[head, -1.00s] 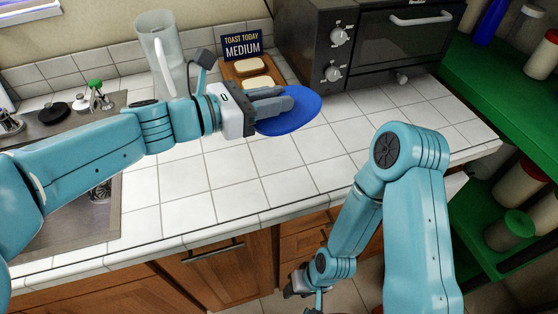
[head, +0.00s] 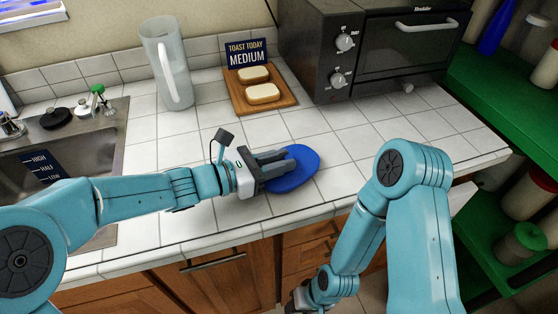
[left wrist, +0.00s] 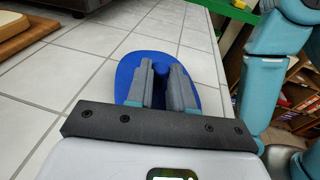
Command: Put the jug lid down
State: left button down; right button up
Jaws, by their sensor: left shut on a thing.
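The jug lid is a flat blue oval (head: 303,171), low over or on the white tiled counter; I cannot tell whether it touches the tiles. My left gripper (head: 288,162) is shut on it, coming in from the left. In the left wrist view the two grey fingers (left wrist: 162,88) close on a blue raised part in the middle of the lid (left wrist: 128,70). The clear jug (head: 168,62) stands upright without a lid at the back of the counter. My right gripper (head: 298,297) is low, below the counter's front edge, mostly cut off and unclear.
A wooden board (head: 240,101) with two bread slices lies behind, by a "Toast today medium" sign (head: 247,52). A toaster oven (head: 330,60) stands at back right. The sink (head: 75,150) is at left. Counter tiles around the lid are clear.

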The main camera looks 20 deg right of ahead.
pick_arm(q)
jog(key=shift+f, duration=0.25)
jog(key=c, duration=1)
grip_release()
jog(key=shift+w+r, duration=0.1)
jog(key=shift+r, duration=0.15)
jog(key=shift+a, duration=0.25)
jog(key=v, duration=1.1)
jog(key=shift+a, duration=0.3)
jog(key=shift+s, duration=0.25)
